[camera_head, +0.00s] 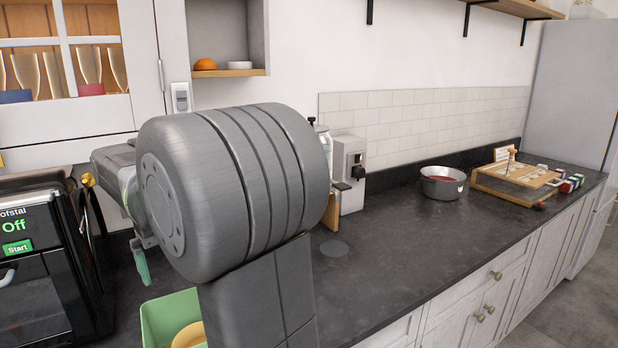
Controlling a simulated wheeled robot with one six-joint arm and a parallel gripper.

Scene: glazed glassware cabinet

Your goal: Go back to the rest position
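My arm's large grey joint fills the middle of the head view. My gripper (141,258) shows only in part to the left of this joint, above the dark counter and beside the black oven. One greenish finger points down. The rest of the gripper is hidden behind the arm, so I cannot tell whether it is open or holds anything. The glazed cabinet (60,119) is at the upper left, with several tall glasses (50,74) behind its panes.
A black oven (40,300) stands at the left. A green bin (155,318) sits below my arm. Along the counter (400,262) stand a coffee machine (349,175), a metal pot (441,190) and a wooden box (510,188). The front middle of the counter is clear.

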